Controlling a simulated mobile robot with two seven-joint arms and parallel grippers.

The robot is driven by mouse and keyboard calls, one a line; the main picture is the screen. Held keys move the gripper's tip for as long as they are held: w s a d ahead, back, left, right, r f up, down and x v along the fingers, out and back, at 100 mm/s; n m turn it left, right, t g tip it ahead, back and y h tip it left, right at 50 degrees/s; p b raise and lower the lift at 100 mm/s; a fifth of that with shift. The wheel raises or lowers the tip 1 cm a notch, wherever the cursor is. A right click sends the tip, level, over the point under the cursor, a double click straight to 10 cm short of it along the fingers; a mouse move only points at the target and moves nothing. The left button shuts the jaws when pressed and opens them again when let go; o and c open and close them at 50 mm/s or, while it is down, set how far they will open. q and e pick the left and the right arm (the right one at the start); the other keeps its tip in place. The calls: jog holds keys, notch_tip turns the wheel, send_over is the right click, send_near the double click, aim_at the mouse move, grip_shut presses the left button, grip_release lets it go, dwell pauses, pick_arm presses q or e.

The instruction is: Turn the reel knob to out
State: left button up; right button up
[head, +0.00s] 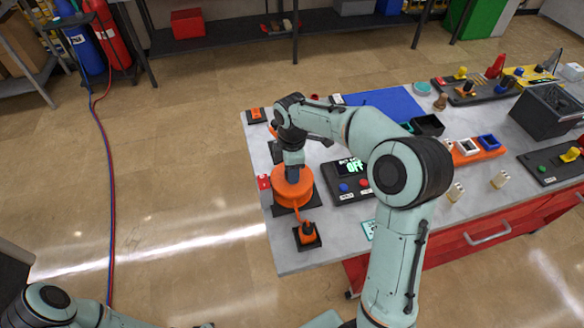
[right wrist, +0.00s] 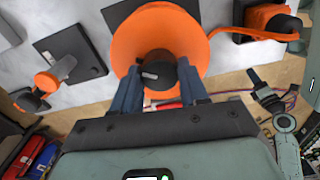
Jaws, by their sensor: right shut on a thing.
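The orange reel (head: 291,188) sits on a black base plate near the left edge of the table, and it also shows in the right wrist view (right wrist: 130,45). Its black knob (right wrist: 159,72), with a light pointer mark, is in the middle of the reel. My right gripper (right wrist: 160,85) has its two blue fingers on either side of the knob, shut on it. In the head view my right gripper (head: 292,168) is over the reel and hides the knob. My left arm shows at the lower left, but its gripper cannot be made out.
An orange cable runs from the reel to an orange plug block (head: 307,235) at the table's front left. A black panel with a display reading "Off" (head: 355,180) stands right of the reel. A blue mat (head: 385,103) and several devices lie further back and right. Floor is open to the left.

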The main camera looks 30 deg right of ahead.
jog(key=n, duration=0.6)
dwell(0.7)
jog(key=o, duration=1.1)
jog(key=shift+c, duration=0.2)
notch_tip(320, 180, up, 13)
jog(key=shift+r, duration=0.2)
